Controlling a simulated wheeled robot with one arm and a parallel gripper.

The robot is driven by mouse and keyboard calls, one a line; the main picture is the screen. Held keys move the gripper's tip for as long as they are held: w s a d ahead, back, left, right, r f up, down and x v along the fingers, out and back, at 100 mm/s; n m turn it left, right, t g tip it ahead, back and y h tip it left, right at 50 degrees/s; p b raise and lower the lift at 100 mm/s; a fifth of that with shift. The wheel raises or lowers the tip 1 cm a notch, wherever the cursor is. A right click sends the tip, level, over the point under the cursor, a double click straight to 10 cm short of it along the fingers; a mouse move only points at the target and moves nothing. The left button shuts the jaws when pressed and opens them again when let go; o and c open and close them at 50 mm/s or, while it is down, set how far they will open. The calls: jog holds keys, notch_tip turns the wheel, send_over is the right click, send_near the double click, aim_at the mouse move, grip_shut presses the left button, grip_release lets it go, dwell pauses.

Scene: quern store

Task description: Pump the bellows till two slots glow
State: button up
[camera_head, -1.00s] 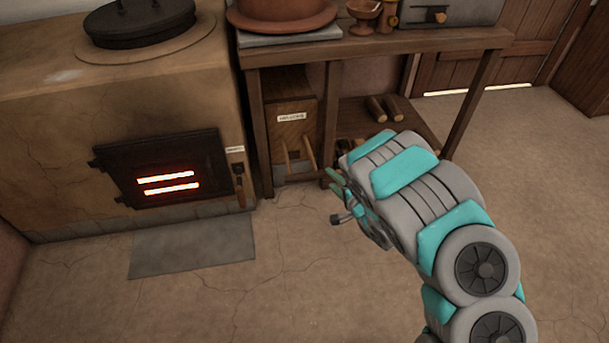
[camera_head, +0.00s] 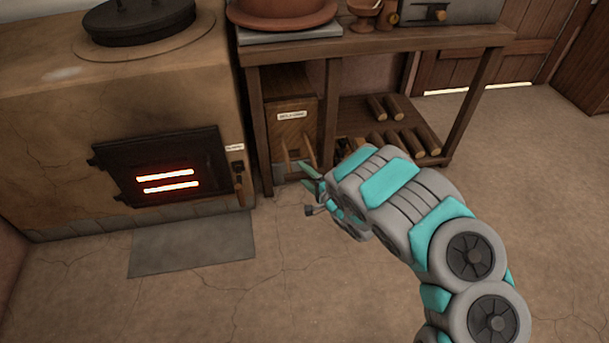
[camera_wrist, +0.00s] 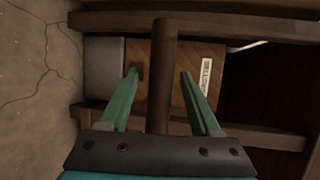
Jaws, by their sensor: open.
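The bellows (camera_head: 292,116) are a wooden box with a white label, under the table beside the stove. Their wooden handle sticks out in front; in the wrist view this bar (camera_wrist: 163,75) runs between my fingers. My gripper (camera_head: 307,180) is open, just in front of the bellows' lower part. In the wrist view its two green fingers (camera_wrist: 162,95) stand on either side of the bar, apart from each other. The labelled box (camera_wrist: 190,65) shows behind the bar. The stove door (camera_head: 160,168) has two slots (camera_head: 168,181), both glowing orange.
A wooden table (camera_head: 380,48) stands over the bellows, with its leg (camera_head: 331,115) close to my gripper. Logs (camera_head: 405,142) lie on its lower shelf. A grey floor plate (camera_head: 192,247) lies before the stove. The floor in front is open.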

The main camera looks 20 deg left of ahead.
jog(key=shift+w+a, duration=0.15)
grip_shut()
dwell(0.5)
dwell(0.9)
